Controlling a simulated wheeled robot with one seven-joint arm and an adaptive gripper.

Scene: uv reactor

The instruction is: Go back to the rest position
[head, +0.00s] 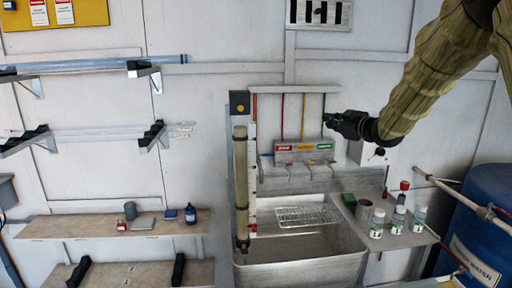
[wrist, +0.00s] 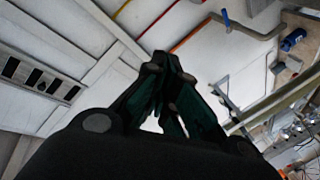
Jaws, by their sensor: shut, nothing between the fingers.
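My gripper (head: 334,122) is at the end of my arm, which reaches in from the upper right of the head view. It is in the air in front of the coloured tubes and the dispenser panel (head: 303,148). In the wrist view my gripper (wrist: 163,62) points toward the wall, with its fingers closed together and nothing between them. Whether it touches anything is not shown, but it looks apart from the wall.
A sink (head: 300,262) with a wire rack (head: 308,216) stands below. A vertical tube (head: 241,185) rises at its left. Several bottles (head: 398,219) stand on the right ledge, near a blue barrel (head: 485,215). Shelves (head: 110,226) line the left wall.

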